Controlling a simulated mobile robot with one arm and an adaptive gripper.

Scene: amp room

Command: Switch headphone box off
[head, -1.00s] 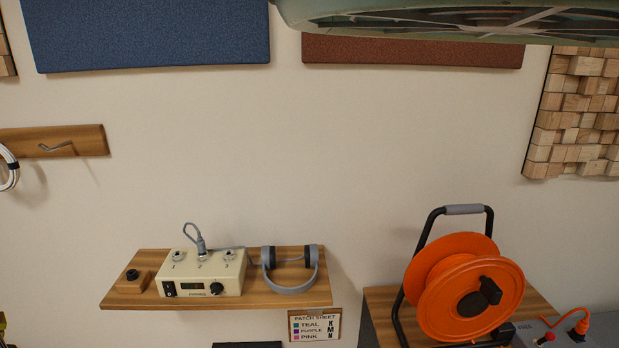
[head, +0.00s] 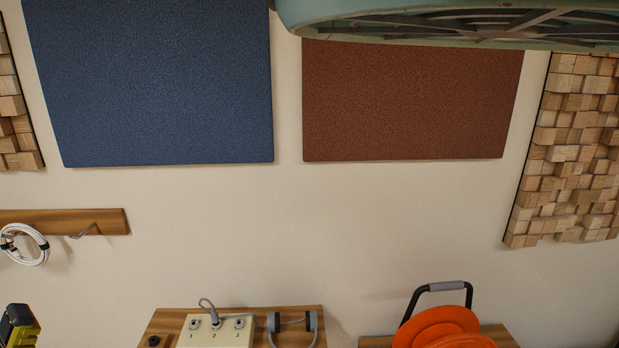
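The headphone box (head: 216,339) is a cream box on a wooden wall shelf (head: 165,322) at the bottom of the head view. Its top shows jacks marked 1, 2 and 3, with a grey plug (head: 209,308) in the middle one. Its front face, with the switch, is cut off by the lower edge of the picture. Grey headphones (head: 313,322) rest on the shelf to the right of the box, partly cut off. My gripper is not in view.
A black knob-like piece (head: 154,341) sits left of the box. An orange cable reel (head: 437,325) with a black handle stands at lower right. A wooden hook rail (head: 55,217) holds a coiled white cable (head: 24,245). Blue (head: 150,80) and brown (head: 410,100) panels hang above.

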